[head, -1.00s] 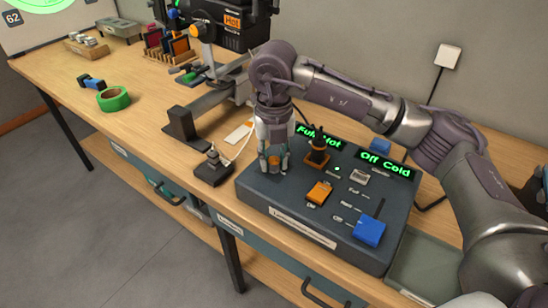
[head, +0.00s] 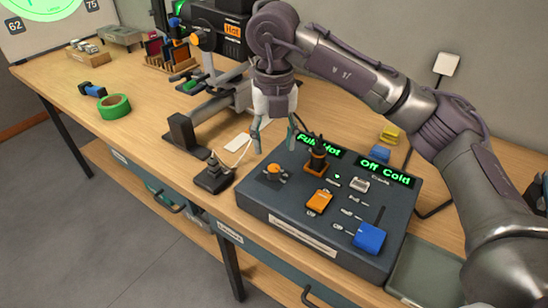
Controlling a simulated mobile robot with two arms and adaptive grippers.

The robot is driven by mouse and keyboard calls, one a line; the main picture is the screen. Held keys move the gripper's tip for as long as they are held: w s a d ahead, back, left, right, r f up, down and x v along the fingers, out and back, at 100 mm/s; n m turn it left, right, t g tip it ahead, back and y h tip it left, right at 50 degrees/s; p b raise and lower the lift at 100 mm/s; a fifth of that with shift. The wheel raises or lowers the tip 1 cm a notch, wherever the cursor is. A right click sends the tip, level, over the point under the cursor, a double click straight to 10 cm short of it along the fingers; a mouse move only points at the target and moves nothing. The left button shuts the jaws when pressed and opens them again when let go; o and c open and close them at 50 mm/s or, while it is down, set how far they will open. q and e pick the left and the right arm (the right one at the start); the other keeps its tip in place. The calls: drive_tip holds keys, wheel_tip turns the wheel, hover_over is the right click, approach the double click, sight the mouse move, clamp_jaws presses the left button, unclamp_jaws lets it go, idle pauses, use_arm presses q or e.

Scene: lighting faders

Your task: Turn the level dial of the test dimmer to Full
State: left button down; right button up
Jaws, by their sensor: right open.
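The dimmer box (head: 290,215) is a dark sloped panel at the front edge of the bench. A round orange knob (head: 274,170), which looks like the level dial, sits at its upper left; its small markings are too small to read. The left display (head: 320,146) reads "Full Hot" in green, and the right display (head: 387,173) reads "Off Cold". My right gripper (head: 274,148) is open and empty, its fingers pointing down above and behind the knob, apart from it. My left gripper is not in view.
The panel also holds a black plug on an orange base (head: 317,156), an orange switch (head: 319,201) and a blue slider (head: 369,238). A black socket block (head: 213,177) with a cable stands left of it. A green tape roll (head: 115,107) lies farther left. A tray (head: 425,272) is at right.

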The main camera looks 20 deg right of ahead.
sight(274, 168)
drive_tip(key=shift+r, duration=2.35)
drive_tip(key=shift+r, duration=0.1)
